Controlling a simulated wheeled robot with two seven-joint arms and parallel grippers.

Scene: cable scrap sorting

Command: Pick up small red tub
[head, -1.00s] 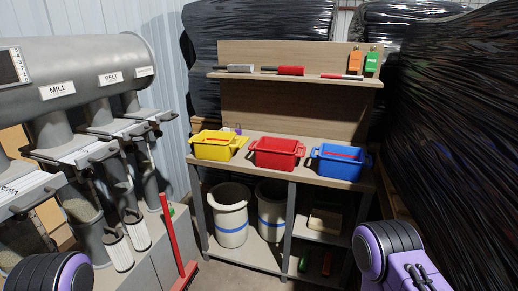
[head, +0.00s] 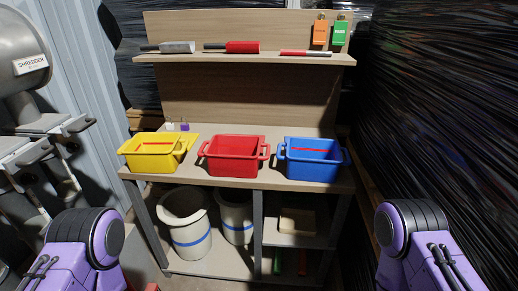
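The small red tub (head: 233,156) stands on the workbench top in the head view, between a yellow tub (head: 156,153) on its left and a blue tub (head: 312,159) on its right. It has a handle at each side and looks empty. The yellow and blue tubs each have a thin red strip showing inside. Purple parts of my two arms show at the bottom left and bottom right, apart from the bench. Neither gripper is in view.
The workbench (head: 264,184) has an upper shelf (head: 200,57) with tools and orange (head: 320,33) and green (head: 340,34) tags. White buckets (head: 185,222) stand below. Black-wrapped stacks (head: 440,110) close off the right. Grey machinery (head: 25,60) stands left.

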